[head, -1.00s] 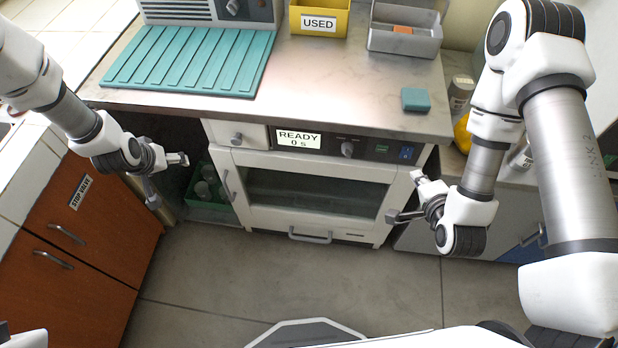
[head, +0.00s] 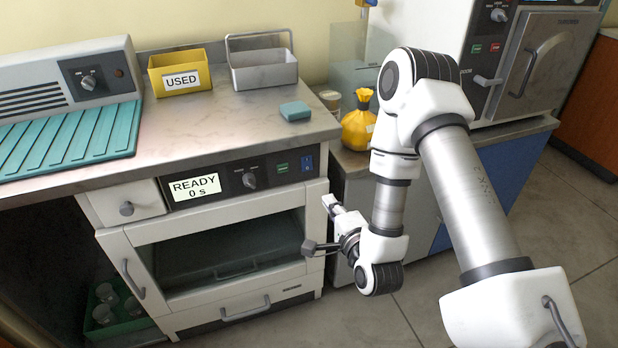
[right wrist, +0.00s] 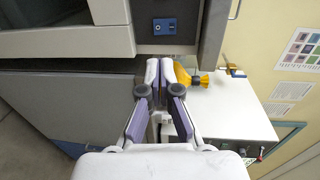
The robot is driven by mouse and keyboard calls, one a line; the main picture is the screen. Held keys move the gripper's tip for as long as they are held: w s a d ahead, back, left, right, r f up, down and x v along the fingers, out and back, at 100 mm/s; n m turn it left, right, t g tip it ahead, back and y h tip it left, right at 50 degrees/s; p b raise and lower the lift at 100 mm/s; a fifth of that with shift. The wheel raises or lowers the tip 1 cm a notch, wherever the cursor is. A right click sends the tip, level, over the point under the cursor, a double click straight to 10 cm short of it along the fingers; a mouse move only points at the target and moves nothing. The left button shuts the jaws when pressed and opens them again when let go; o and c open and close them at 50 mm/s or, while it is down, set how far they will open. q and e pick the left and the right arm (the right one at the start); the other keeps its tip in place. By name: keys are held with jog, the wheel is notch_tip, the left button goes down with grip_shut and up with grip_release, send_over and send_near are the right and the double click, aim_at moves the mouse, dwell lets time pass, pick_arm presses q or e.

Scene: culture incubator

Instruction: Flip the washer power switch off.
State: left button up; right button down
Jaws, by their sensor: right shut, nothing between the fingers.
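The switch also shows in the right wrist view (right wrist: 164,26), above the fingertips. My right gripper (head: 320,226) is shut and empty, in front of the washer's right side and below the switch. Its fingertips (right wrist: 159,70) appear apart from the switch. My left gripper is out of view.
A yellow bag (head: 358,132) sits right of the washer. Open floor (head: 420,290) lies in front.

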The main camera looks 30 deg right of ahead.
jog(key=b, duration=0.9)
send_near(306, 168)
jog(key=b+x, duration=0.1)
jog(key=x, duration=0.6)
jog(key=shift+w+d, duration=0.1)
